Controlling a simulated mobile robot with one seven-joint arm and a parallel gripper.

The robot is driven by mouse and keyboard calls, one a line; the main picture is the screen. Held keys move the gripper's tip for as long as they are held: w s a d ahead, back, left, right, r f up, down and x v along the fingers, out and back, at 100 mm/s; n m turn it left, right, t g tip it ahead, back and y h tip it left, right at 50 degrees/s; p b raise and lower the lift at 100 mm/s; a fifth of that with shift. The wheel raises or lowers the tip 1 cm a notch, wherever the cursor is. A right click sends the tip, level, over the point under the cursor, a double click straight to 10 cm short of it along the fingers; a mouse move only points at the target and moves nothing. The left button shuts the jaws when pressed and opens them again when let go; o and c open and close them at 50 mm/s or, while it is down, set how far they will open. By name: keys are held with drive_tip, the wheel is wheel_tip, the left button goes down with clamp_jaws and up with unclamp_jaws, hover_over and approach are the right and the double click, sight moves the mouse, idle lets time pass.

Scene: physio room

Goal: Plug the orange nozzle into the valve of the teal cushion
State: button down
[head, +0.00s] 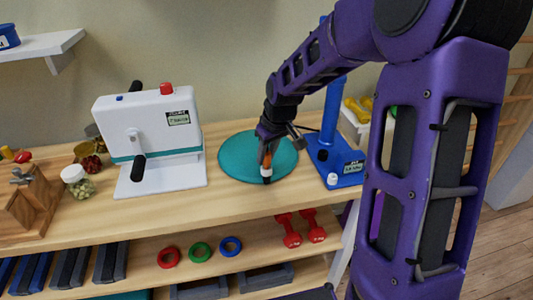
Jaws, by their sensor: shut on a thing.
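The teal cushion (238,160) is a round flat disc lying on the wooden shelf top, between a white machine and a blue pump. My gripper (267,158) points down over the right half of the cushion. It is shut on the orange nozzle (268,160), which shows as a small orange piece between the fingers. A white part and a dark tip show just below the orange, near the cushion's front right. The valve cannot be made out. I cannot tell whether the nozzle touches the cushion.
A white machine (155,135) with a black crank stands left of the cushion. The blue pump (332,140) stands close on the right. A jar (78,181) and a wooden block (30,200) are at far left. The shelf top in front of the cushion is clear.

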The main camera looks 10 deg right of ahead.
drive_tip(key=shift+f, duration=0.15)
drive_tip(key=c, duration=0.5)
unclamp_jaws()
drive_tip(key=shift+c, duration=0.2)
drive_tip(key=shift+r+p, duration=2.95)
drive_tip(key=shift+r, duration=0.6)
